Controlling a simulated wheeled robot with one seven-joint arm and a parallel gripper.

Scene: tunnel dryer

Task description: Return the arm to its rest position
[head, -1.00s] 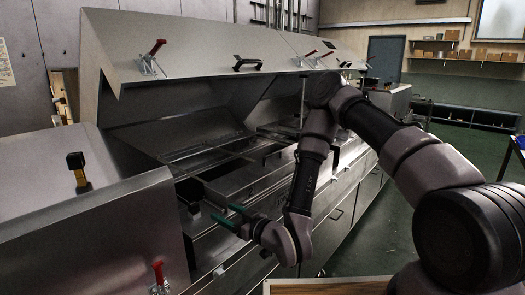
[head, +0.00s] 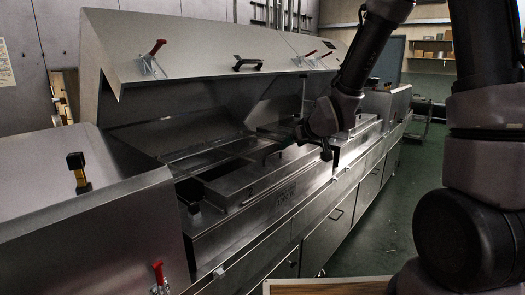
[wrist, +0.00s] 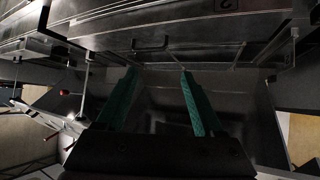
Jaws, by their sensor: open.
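My gripper (head: 274,151) is raised over the open middle section of the steel dryer, below its lifted hood, in the head view. My arm comes down to it from the upper right. In the wrist view, the two green fingers of my gripper (wrist: 157,72) stand apart with nothing between them. The fingertips are small and dark in the head view, so their exact distance from the dryer's top cannot be told.
The raised dryer hood (head: 210,45) stands behind the gripper. A closed cover (head: 90,215) with a black-and-yellow handle (head: 78,172) is at the left. A wooden surface (head: 325,287) lies at the bottom front. Green floor (head: 400,220) is open at the right.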

